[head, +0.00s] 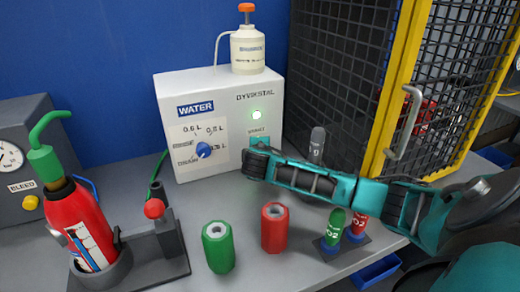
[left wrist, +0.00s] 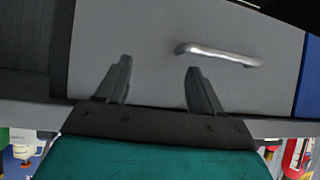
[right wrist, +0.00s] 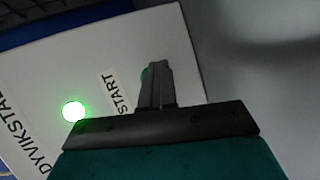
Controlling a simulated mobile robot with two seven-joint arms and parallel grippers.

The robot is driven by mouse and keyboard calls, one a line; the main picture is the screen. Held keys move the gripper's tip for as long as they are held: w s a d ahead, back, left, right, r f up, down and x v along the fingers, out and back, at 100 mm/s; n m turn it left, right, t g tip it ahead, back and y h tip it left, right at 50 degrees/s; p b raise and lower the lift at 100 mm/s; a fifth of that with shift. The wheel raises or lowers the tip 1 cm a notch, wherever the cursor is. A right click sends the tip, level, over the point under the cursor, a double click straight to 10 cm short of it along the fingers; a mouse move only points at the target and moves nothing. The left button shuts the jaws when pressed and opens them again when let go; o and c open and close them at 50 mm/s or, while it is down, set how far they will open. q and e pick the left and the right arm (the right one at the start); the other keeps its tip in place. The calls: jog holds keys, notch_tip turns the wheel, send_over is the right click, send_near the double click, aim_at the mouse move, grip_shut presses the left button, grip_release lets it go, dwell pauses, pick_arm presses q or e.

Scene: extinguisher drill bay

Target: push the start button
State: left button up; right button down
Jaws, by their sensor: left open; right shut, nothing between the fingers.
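The white DYVIKSTAL water box (head: 220,118) stands on the bench, with a lit green lamp (head: 256,115) above the START label (head: 257,132). In the right wrist view the lamp (right wrist: 74,110) glows and the START label (right wrist: 117,95) lies left of my fingers. A small green sliver, seemingly the start button (right wrist: 145,73), shows beside the fingertips; the rest is hidden. My right gripper (right wrist: 156,82) is shut and empty, its tips at the button; contact cannot be told. In the head view it (head: 256,160) covers the area below the label. My left gripper (left wrist: 158,85) is open and empty.
A blue knob (head: 203,150) is on the box, and a white pump bottle (head: 248,48) stands on top. Green (head: 218,247) and red (head: 275,227) cylinders stand in front. A red extinguisher (head: 80,225) is at left, a yellow-framed mesh cage (head: 405,85) at right.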

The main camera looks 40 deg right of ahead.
jog(key=shift+r, duration=0.15)
jog(key=shift+s+a, duration=0.1)
jog(key=shift+s, duration=0.05)
dwell(0.4)
jog(key=shift+s+a, duration=0.3)
jog(key=shift+s, duration=0.7)
jog(key=shift+s+a, duration=0.3)
jog(key=shift+s, duration=0.65)
jog(key=shift+s+a, duration=0.3)
jog(key=shift+s, duration=0.7)
jog(key=shift+f, duration=0.2)
